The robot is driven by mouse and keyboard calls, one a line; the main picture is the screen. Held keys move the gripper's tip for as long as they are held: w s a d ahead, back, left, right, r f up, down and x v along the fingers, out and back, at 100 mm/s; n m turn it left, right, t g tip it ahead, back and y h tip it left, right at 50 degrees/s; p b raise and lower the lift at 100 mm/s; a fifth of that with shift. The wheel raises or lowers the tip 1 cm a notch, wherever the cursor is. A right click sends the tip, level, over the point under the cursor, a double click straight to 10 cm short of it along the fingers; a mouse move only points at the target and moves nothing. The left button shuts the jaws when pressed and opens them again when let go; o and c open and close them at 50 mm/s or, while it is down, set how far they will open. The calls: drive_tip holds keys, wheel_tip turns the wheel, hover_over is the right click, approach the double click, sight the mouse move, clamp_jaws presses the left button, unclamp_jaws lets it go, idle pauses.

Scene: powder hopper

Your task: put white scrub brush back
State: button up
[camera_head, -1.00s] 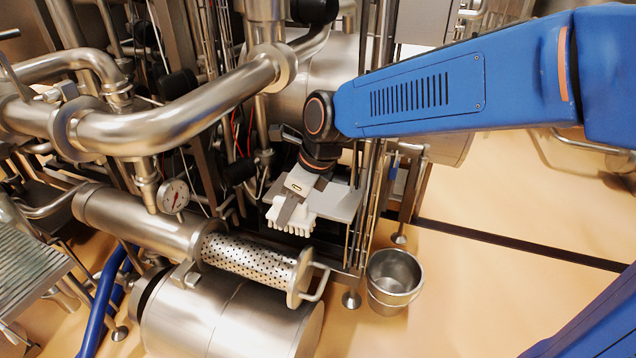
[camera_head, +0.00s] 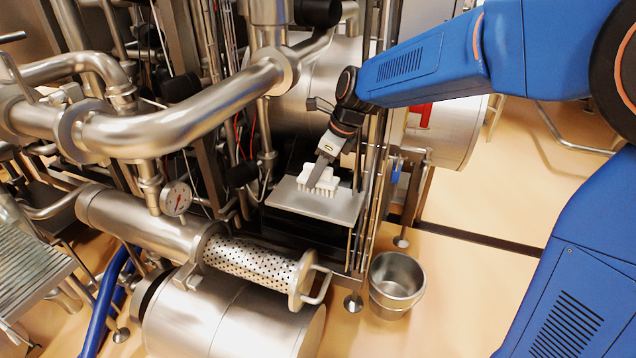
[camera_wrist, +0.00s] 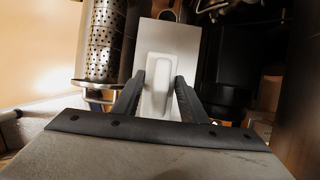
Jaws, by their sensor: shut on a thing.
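The white scrub brush (camera_head: 319,180) is in my gripper (camera_head: 321,166), bristles down, over the flat metal shelf (camera_head: 300,204). In the head view its bristles are at or just above the shelf; I cannot tell whether they touch. In the wrist view the brush (camera_wrist: 158,84) sits between the two dark fingers of my gripper (camera_wrist: 158,88), which are shut on it. The shelf (camera_wrist: 185,42) shows behind and beside the brush there.
A perforated strainer cylinder (camera_head: 250,260) with a handle lies front left of the shelf. A metal bucket (camera_head: 396,283) stands on the floor to the right. Thin vertical pipes (camera_head: 372,190) rise at the shelf's right edge. Large pipes (camera_head: 180,122) cross at left.

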sight(318, 183)
drive_tip(key=shift+w+f, duration=0.15)
drive_tip(key=shift+f, duration=1.6)
drive_tip(key=shift+f, duration=0.1)
drive_tip(key=o, duration=0.9)
drive_tip(key=v, duration=1.2)
